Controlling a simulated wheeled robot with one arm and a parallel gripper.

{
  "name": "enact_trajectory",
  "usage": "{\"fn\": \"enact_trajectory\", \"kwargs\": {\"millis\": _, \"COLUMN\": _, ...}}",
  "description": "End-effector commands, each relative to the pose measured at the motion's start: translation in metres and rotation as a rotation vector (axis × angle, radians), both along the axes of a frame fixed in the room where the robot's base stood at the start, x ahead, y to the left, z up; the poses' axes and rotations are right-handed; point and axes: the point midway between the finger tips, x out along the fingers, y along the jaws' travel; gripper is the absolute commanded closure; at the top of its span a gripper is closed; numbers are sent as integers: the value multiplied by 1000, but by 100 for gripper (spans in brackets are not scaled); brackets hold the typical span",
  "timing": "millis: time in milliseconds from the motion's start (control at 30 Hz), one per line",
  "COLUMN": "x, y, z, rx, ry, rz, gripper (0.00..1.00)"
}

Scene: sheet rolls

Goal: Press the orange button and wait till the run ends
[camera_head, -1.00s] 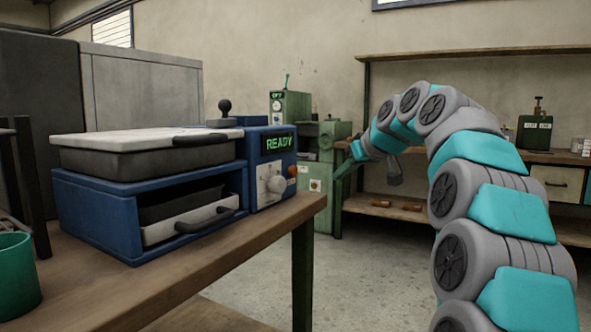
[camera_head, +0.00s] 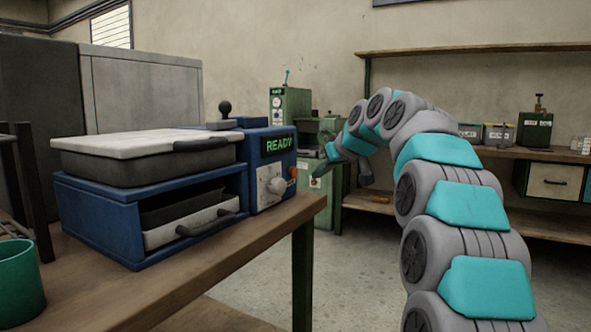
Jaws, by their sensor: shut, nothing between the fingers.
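A blue machine (camera_head: 90,222) with a pale lid stands on the wooden bench at the left. Its green display (camera_head: 277,144) reads READY. The orange button (camera_head: 293,172) is small and sits on the right edge of the machine's front panel, beside a pale round knob (camera_head: 276,186).
The wooden bench (camera_head: 190,270) ends just right of the machine. A green cup (camera_head: 20,285) stands at its front left. A green machine (camera_head: 290,105) is behind, and a shelf unit (camera_head: 475,48) is against the back wall. Bare floor lies right of the bench.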

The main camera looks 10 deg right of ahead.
Motion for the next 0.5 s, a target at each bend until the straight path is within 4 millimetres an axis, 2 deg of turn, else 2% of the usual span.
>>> {"fn": "enact_trajectory", "kwargs": {"millis": 200, "x": 14, "y": 21, "z": 2, "rx": -1, "ry": 1, "rz": 3, "gripper": 100}}
{"fn": "enact_trajectory", "kwargs": {"millis": 500, "x": 18, "y": 26, "z": 0, "rx": 1, "ry": 0, "rz": 1, "gripper": 100}}
